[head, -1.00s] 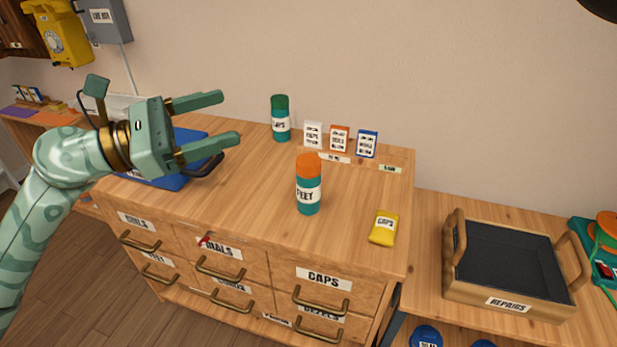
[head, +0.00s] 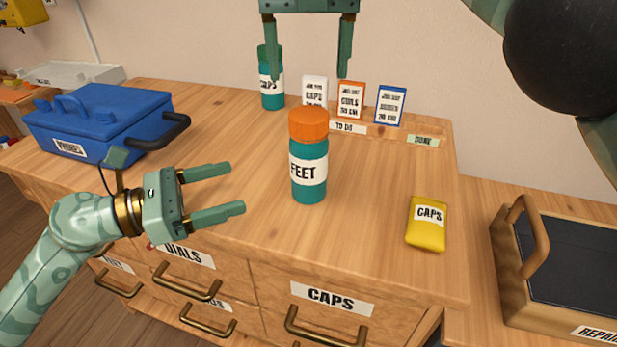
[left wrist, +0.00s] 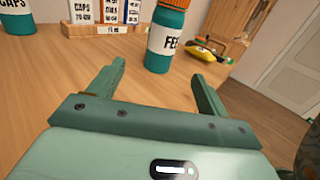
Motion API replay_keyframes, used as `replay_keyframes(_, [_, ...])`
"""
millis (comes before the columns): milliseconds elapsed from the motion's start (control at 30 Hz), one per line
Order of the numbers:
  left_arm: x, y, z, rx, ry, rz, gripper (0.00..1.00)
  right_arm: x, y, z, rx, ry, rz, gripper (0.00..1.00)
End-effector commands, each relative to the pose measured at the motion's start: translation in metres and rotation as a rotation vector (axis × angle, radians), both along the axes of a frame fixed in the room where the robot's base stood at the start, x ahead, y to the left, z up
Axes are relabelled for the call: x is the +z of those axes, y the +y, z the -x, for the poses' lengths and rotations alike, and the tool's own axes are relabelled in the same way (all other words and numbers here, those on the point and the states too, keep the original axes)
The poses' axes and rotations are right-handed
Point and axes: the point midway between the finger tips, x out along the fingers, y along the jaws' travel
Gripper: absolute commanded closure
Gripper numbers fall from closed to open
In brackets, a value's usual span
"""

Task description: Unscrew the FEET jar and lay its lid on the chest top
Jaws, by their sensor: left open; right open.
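The FEET jar (head: 309,170) stands upright on the wooden chest top (head: 375,190), a teal body with a white label and an orange lid (head: 309,123) on it. My left gripper (head: 238,188) is open and empty, to the left of the jar and apart from it, with its fingers pointing toward it. In the left wrist view the FEET jar (left wrist: 165,42) shows beyond the open fingers, its top cut off. My right gripper (head: 344,72) is open and empty, above and behind the jar at the top of the head view.
A green-lidded CAPS jar (head: 271,80) and three cards (head: 351,99) stand at the back. A blue PHONES case (head: 95,125) is at the left, a yellow CAPS packet (head: 427,224) at the right. A REPAIRS tray (head: 535,290) is beyond the chest's right edge. Bare top surrounds the jar.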

Motion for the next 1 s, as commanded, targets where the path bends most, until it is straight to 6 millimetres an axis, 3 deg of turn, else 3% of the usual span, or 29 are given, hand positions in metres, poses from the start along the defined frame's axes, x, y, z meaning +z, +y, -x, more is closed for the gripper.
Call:
replay_keyframes(167, [0.005,-0.022,-0.008,-0.003,-0.007,0.004,0.22,0.004,0.0,0.001,0.0,-0.005,0.0,0.31])
replay_keyframes(500, [0.005,-0.095,-0.04,-0.003,-0.005,0.004,0.22,0.004,0.0,0.001,0.0,-0.004,0.0,0.31])
replay_keyframes(700, [0.004,-0.129,-0.055,-0.002,-0.003,0.003,0.22,0.004,0.0,0.001,0.0,-0.004,0.0,0.31])
replay_keyframes(1000, [0.003,-0.148,-0.063,0.0,-0.004,0.001,0.22,0.003,0.0,0.001,0.0,-0.003,0.0,0.31])
